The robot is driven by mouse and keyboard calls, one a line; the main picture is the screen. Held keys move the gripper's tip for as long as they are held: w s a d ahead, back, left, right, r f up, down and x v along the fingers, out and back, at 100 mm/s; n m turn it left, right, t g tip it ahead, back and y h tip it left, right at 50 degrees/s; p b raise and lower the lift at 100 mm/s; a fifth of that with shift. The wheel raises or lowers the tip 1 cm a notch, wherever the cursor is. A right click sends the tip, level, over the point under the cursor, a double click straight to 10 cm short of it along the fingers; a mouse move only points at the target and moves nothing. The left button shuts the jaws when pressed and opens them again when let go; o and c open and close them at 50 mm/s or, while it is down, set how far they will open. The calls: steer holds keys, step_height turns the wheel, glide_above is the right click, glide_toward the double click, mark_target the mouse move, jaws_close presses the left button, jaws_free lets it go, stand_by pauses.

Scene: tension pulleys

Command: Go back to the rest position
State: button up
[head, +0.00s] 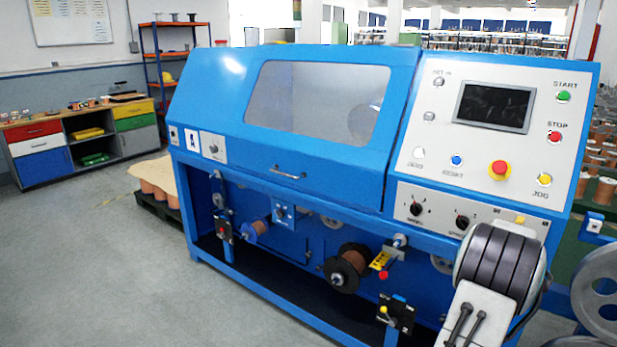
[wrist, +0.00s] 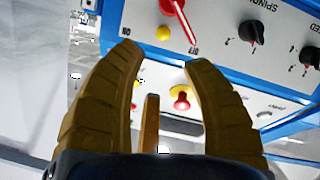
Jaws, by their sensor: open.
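My gripper (wrist: 163,58) is open and empty in the wrist view, its ribbed yellow-brown fingers spread apart. Behind the fingers is a control panel with a red rotary handle (wrist: 178,20), a red push button (wrist: 181,100) and a black knob (wrist: 252,35). I cannot tell how far the fingertips are from the panel. In the head view my arm (head: 497,265) stands at the lower right, in front of the blue machine (head: 290,185). The arm hides part of the machine's right side, and my gripper's fingers are not clearly visible there.
The machine's sloped panel carries a screen (head: 494,107) and a red emergency button (head: 499,170). Below hang pulleys and a copper spool (head: 347,268). A pallet (head: 155,205) stands left of the machine. Open grey floor (head: 110,270) lies at the left, before a drawer cabinet (head: 40,150).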

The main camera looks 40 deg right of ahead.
steer(key=s+a+f+m+g+y, duration=0.1)
steer(key=s+a+f+m+y, duration=0.1)
steer(key=a+f+y, duration=0.45)
steer(key=s+a+f+m+g+y, duration=0.1)
steer(key=s+a+f+m+y, duration=0.15)
steer(key=a+f, duration=0.75)
steer(key=s+a+f+g+y, duration=0.1)
steer(key=a+f+y, duration=0.25)
steer(key=a, duration=0.45)
steer(key=w+a+r+n+t+p, duration=0.1)
steer(key=a+r+n, duration=0.3)
steer(key=a, duration=1)
steer(key=w+a+r+n+t+y+p, duration=0.1)
steer(key=w+a+r+n+p, duration=0.1)
steer(key=a+r+n, duration=0.3)
steer(key=w+a+r+n+y+p, duration=0.1)
steer(key=w+a+r+n, duration=0.2)
steer(key=a+r, duration=0.8)
steer(key=a+n, duration=0.1)
steer(key=a, duration=1)
steer(key=shift+w+a+r+t+p, duration=0.2)
steer(key=shift+w+a+t+p, duration=0.1)
steer(key=shift+a+t+p, duration=0.1)
steer(key=shift+d, duration=0.15)
